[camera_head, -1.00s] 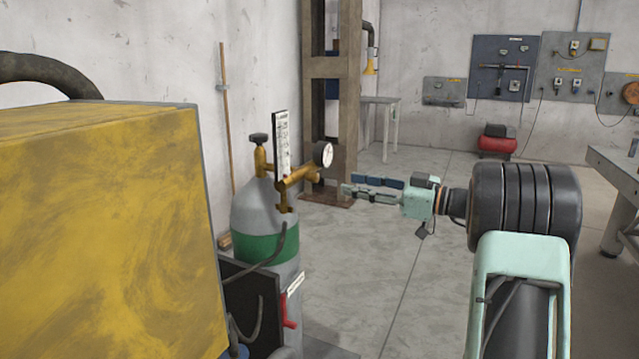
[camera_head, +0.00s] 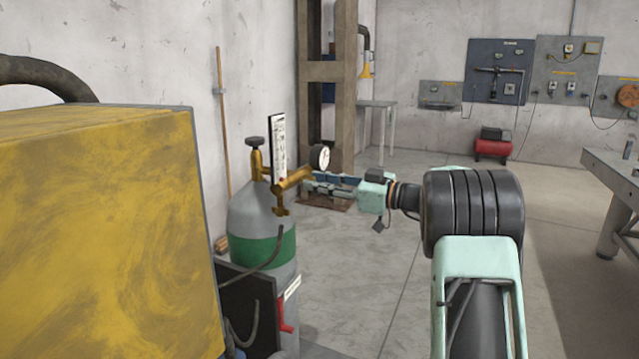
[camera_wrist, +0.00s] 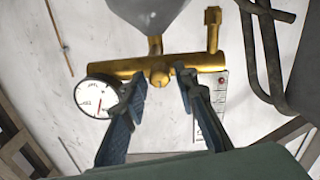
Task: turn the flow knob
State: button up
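The flow knob (camera_wrist: 160,76) is a round brass knob on the brass regulator body (camera_wrist: 205,61), in the middle of the wrist view. In the head view the regulator (camera_head: 291,180) sits on top of a grey and green gas cylinder (camera_head: 262,220); the knob cannot be made out clearly there. My gripper (camera_wrist: 161,82) is open, with one blue finger on each side of the knob. Whether the fingers touch it cannot be told. In the head view my gripper (camera_head: 309,184) is just right of the regulator, its fingertips partly hidden behind the brass.
A pressure gauge (camera_wrist: 97,96) is close beside the left finger. The flow scale plate (camera_wrist: 208,125) is close to the right finger. A yellow machine (camera_head: 100,230) fills the left of the head view. Open floor (camera_head: 370,270) is to the cylinder's right.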

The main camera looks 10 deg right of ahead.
grip_shut()
